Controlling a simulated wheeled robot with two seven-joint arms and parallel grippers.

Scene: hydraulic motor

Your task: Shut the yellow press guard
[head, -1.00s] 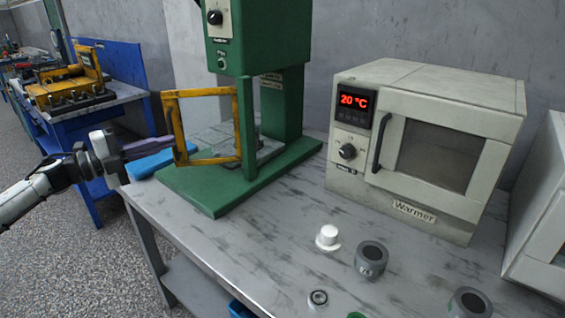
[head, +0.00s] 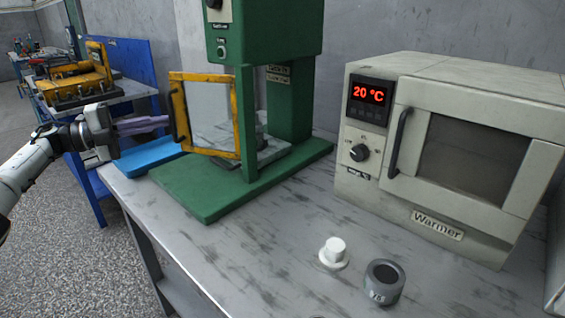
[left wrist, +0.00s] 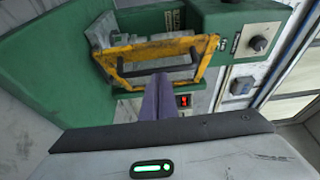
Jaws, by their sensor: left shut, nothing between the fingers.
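The yellow press guard (head: 208,153) is a yellow frame with a clear pane, hinged on the green press (head: 247,130). It stands swung out to the left of the press post, partly open. Its dark handle (head: 177,112) is on the left, outer side. My left gripper (head: 165,122) is shut and empty, its purple fingers pointing right at the guard's outer side near the handle. In the left wrist view the fingertips (left wrist: 161,78) lie close to the handle bar (left wrist: 160,62) of the guard (left wrist: 208,46); I cannot tell whether they touch. My right gripper is not in view.
A Warmer oven (head: 455,150) showing 20 °C stands right of the press. A white knobbed part (head: 334,252) and a grey cylinder (head: 384,284) sit on the table front. A blue object (head: 150,156) lies beneath my left gripper. The grey tabletop (head: 262,235) before the press is clear.

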